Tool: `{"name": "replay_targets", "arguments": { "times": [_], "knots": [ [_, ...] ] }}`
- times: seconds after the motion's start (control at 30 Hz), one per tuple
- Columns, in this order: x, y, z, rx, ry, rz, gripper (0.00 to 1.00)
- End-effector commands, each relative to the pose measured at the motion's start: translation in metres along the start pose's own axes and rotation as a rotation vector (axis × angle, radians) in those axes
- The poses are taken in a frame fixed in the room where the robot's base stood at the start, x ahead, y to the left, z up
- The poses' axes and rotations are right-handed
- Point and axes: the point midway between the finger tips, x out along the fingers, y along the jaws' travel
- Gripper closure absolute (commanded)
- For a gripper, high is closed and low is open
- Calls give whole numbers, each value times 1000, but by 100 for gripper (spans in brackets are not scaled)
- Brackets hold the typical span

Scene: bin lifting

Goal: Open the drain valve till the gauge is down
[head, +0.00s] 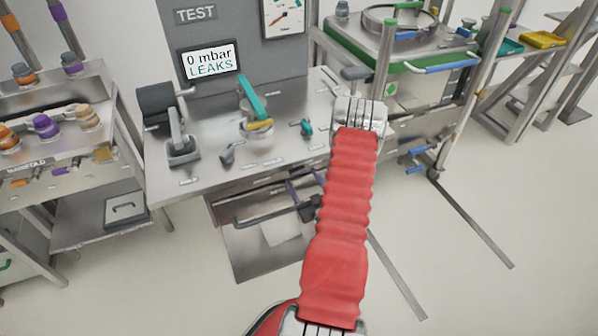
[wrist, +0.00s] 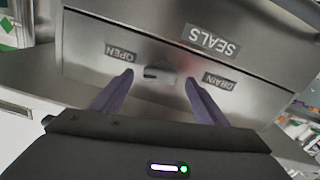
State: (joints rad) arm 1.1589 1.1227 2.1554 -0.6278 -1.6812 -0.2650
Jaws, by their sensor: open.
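In the wrist view, turned upside down, a small grey valve handle (wrist: 157,73) sits on the steel front panel between an OPEN label (wrist: 121,53) and a DRAIN label (wrist: 219,83). My gripper (wrist: 157,82) is open, with its purple fingers apart on either side of the handle and nothing held. In the head view my gripper (head: 296,190) is at the bench front, partly hidden by my red arm; the valve itself is not visible there. The gauge (head: 283,18) is on the TEST panel, cut off by the top edge, with a red mark or needle.
A screen (head: 209,63) reads 0 mbar LEAKS. The steel bench (head: 190,165) holds a teal lever clamp (head: 252,98) and a black hinged fixture (head: 162,105). A manifold rack (head: 40,165) stands left, a wheeled lift frame (head: 440,75) right. A SEALS label (wrist: 208,40) marks the panel.

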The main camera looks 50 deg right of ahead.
Motion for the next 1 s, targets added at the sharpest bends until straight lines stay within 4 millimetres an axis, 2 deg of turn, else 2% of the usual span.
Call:
{"name": "replay_targets", "arguments": {
  "times": [0.1, 0.3, 0.7, 1.0],
  "knots": [
    [19, -1, -1, -1, 2, -2, 33],
    [41, 0, 0, 0, 1, -1, 33],
    [47, 0, 0, 1, 0, 1, 34],
    [46, 0, 0, 1, 0, 1, 55]
  ]
}}
